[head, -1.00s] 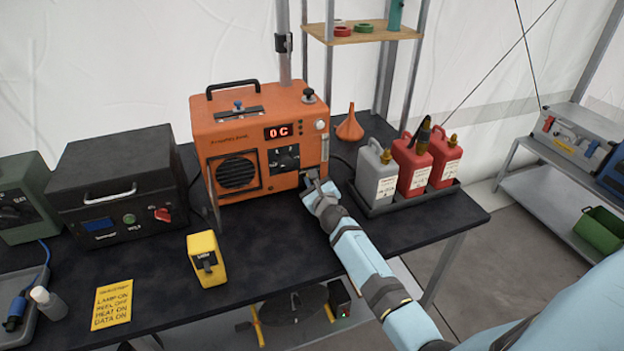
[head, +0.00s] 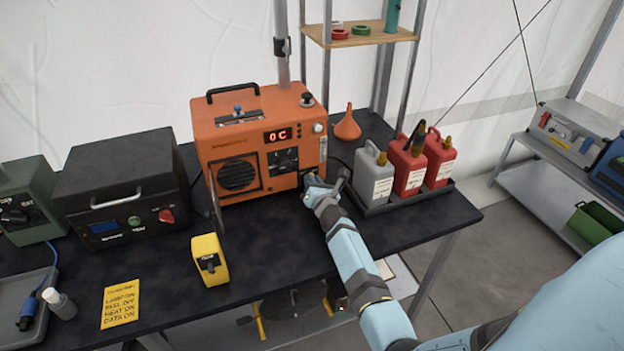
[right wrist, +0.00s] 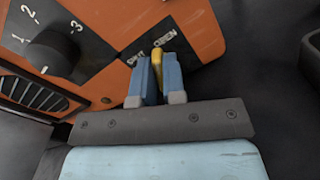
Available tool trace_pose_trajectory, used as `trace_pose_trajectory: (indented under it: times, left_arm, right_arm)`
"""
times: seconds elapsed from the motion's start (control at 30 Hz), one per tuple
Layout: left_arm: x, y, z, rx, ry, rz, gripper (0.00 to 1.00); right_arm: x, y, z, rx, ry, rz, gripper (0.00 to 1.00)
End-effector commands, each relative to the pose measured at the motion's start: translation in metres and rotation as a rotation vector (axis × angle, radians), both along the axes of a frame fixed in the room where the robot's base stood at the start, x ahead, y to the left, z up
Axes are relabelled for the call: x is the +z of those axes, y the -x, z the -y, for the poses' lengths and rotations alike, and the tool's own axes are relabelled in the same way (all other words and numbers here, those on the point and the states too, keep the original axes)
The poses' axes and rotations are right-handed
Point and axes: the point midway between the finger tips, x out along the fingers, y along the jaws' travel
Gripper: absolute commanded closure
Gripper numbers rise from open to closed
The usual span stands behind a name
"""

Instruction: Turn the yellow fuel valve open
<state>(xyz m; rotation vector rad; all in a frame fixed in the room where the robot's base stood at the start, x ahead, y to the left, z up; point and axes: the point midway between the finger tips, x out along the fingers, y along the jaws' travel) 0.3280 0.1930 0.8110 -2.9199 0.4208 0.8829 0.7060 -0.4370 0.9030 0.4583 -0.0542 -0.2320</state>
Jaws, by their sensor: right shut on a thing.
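The yellow fuel valve (right wrist: 157,55) shows in the right wrist view as a small yellow lever on a dark plate lettered "SHUT" and "OPEN". The plate is low on the front of the orange heater (head: 230,130), whose red display reads 0 C. My right gripper (right wrist: 158,75) is shut on the yellow valve, with one blue finger on each side of it. The lever's tip lies near the start of the word "OPEN". In the head view my right gripper (head: 318,186) is at the heater's lower right front corner and hides the valve. My left gripper is not in view.
A tray (head: 400,200) with one grey and two red fuel cans stands right of my right gripper. An orange funnel (head: 347,127) is behind it. A black box (head: 120,190) and a yellow box (head: 210,262) stand to the left.

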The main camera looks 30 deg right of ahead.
Motion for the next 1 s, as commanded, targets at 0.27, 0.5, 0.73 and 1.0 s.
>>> trace_pose_trajectory:
  times: [0.27,0.5,0.73,1.0]
  left_arm:
    - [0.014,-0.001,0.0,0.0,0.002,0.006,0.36]
    - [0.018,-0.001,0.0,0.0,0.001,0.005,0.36]
    - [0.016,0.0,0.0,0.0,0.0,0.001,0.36]
    - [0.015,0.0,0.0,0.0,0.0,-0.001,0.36]
  right_arm:
    - [0.0,0.0,0.001,0.0,-0.195,0.045,1.0]
    - [-0.002,0.001,0.001,0.0,-0.292,0.068,1.0]
    - [-0.003,0.001,0.001,0.0,-0.329,0.077,1.0]
    - [-0.003,0.001,0.001,0.0,-0.334,0.078,1.0]
